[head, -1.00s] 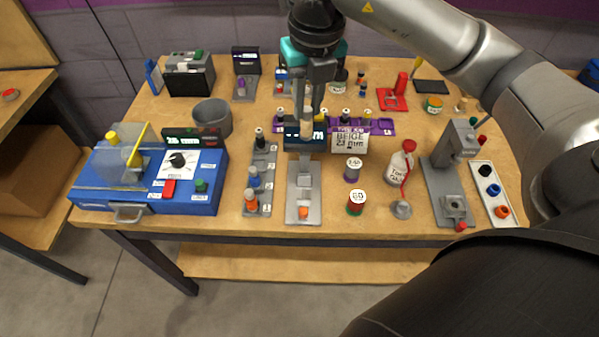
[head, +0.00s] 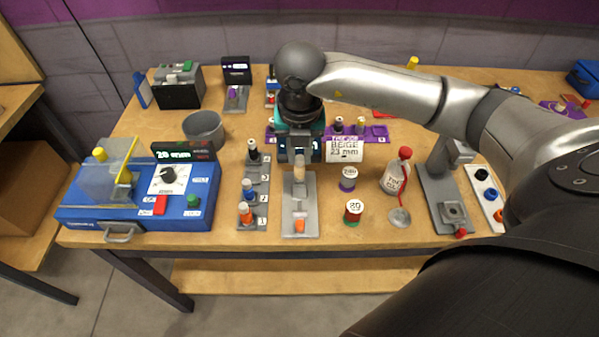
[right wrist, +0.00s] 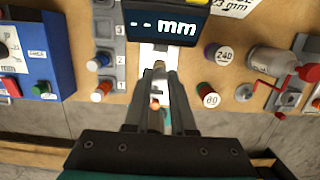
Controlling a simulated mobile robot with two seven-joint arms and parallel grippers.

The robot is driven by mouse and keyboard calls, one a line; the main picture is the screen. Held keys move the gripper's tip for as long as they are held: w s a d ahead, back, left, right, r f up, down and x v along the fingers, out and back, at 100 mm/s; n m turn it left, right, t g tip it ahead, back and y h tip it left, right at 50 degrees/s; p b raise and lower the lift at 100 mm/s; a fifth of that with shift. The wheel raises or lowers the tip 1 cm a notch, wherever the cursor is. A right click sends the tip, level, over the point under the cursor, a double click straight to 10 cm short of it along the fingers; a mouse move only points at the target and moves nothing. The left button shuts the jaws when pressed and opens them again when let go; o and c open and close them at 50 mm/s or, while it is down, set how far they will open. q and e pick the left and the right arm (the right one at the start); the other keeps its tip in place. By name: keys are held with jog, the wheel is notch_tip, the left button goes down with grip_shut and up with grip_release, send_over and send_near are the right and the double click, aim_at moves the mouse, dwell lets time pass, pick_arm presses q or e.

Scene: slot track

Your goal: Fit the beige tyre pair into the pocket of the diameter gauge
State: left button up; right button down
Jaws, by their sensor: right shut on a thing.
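The diameter gauge (head: 306,222) is a grey plate with an orange knob at its front and a dark display at its back. In the right wrist view its display (right wrist: 165,28) reads "-- mm". My right gripper (head: 299,160) is over the back part of the gauge, pointing down. It is shut on the beige tyre pair (head: 299,174), which shows just below it. In the right wrist view my fingers (right wrist: 159,75) hide most of the pair and the pocket. I cannot tell whether the pair touches the pocket. My left gripper is not in view.
A card (head: 344,149) reading "BEIGE 23 mm" stands right of the gauge. A grey rack (head: 254,183) with several coloured pieces is close on the left. Spools marked 240 (head: 347,180) and 80 (head: 353,212) and a bottle (head: 395,175) stand right. A blue machine (head: 90,210) is far left.

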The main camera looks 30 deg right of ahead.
aim_at(300, 166)
jog(key=shift+f, duration=2.85)
jog(key=shift+f+b, duration=0.1)
jog(key=shift+b, duration=0.25)
jog(key=c, duration=0.8)
grip_release()
jog(key=shift+o, duration=0.2)
notch_tip(300, 166, up, 12)
jog(key=s+p, duration=0.1)
jog(key=shift+s+a+p, duration=0.25)
jog(key=shift+a+p, duration=0.05)
jog(key=shift+a, duration=0.15)
